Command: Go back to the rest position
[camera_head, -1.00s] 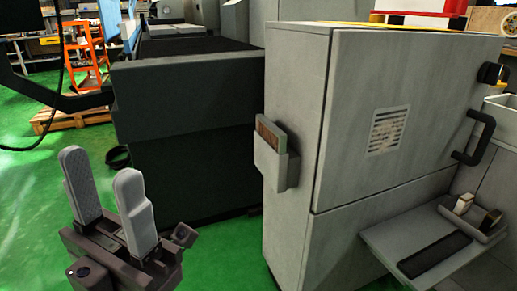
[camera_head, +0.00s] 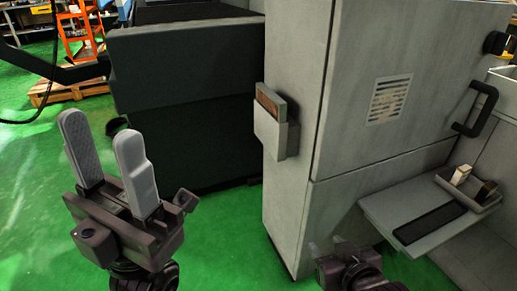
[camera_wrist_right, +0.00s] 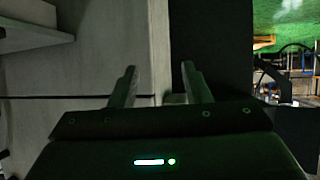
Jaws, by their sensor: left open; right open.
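My left gripper (camera_head: 106,153) is at the left of the head view, fingers pointing up, open and empty above the green floor. My right gripper (camera_head: 328,250) is at the bottom of the head view, in front of the lower part of the grey machine cabinet (camera_head: 300,130). It is open and empty. In the right wrist view its two fingers (camera_wrist_right: 158,82) stand apart with nothing between them, and the grey cabinet wall (camera_wrist_right: 115,50) fills the left side beyond them.
A small holder (camera_head: 275,125) is fixed to the cabinet's side. A grey shelf (camera_head: 385,205) with a small tray (camera_head: 468,190) juts out at the right. A dark machine body (camera_head: 185,100) stands behind my left gripper. Green floor (camera_head: 220,245) is clear between the grippers.

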